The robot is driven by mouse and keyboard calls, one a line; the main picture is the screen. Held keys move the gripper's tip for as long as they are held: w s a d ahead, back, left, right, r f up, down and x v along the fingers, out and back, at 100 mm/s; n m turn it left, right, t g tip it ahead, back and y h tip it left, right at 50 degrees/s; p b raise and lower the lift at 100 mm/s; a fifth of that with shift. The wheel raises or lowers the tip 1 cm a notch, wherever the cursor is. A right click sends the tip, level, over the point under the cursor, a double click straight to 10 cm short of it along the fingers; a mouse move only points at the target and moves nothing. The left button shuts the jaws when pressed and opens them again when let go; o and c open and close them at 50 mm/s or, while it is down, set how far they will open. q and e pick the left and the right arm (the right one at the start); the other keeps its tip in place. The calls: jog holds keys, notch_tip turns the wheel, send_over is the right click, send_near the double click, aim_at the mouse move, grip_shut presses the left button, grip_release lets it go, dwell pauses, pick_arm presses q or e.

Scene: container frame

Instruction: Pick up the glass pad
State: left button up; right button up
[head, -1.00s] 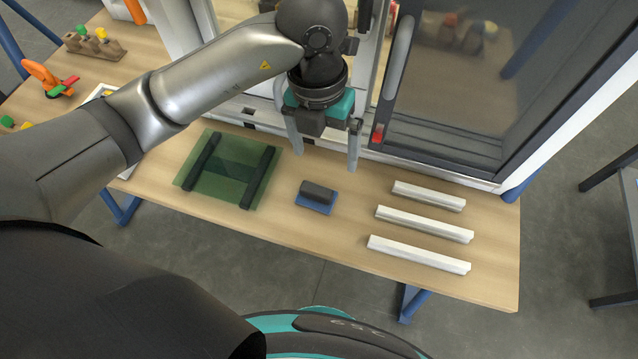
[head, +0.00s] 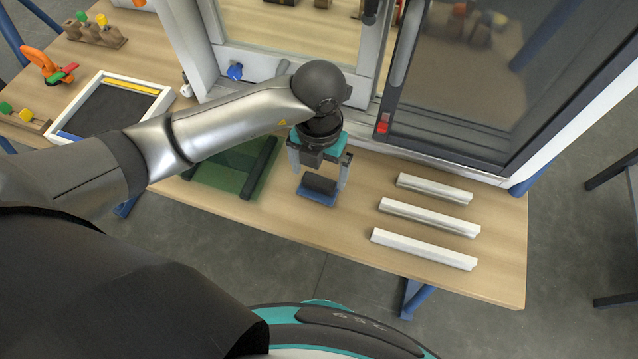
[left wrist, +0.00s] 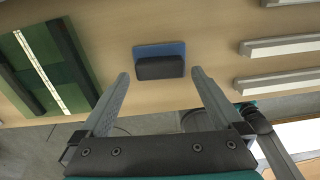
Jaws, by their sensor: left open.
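The glass pad, a small blue plate with a dark grey block on top (head: 318,197), lies flat on the wooden table (head: 290,218). It also shows in the left wrist view, with its blue plate (left wrist: 158,49) behind the dark block. My left gripper (head: 319,179) is above the pad and points down, its fingers open on either side. In the left wrist view the open fingertips (left wrist: 159,76) frame the pad with room on both sides and do not touch it. My right gripper is not in view.
A green glass panel with dark bars (head: 236,172) lies left of the pad, partly under my arm. Several white rails (head: 424,249) lie to the right. A window-like frame (head: 440,157) stands behind. A white-edged tray (head: 160,101) is at the far left.

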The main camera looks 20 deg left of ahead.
aim_at(319, 185)
pick_arm(q)
jog(key=shift+f, duration=1.4)
jog(key=c, duration=1.1)
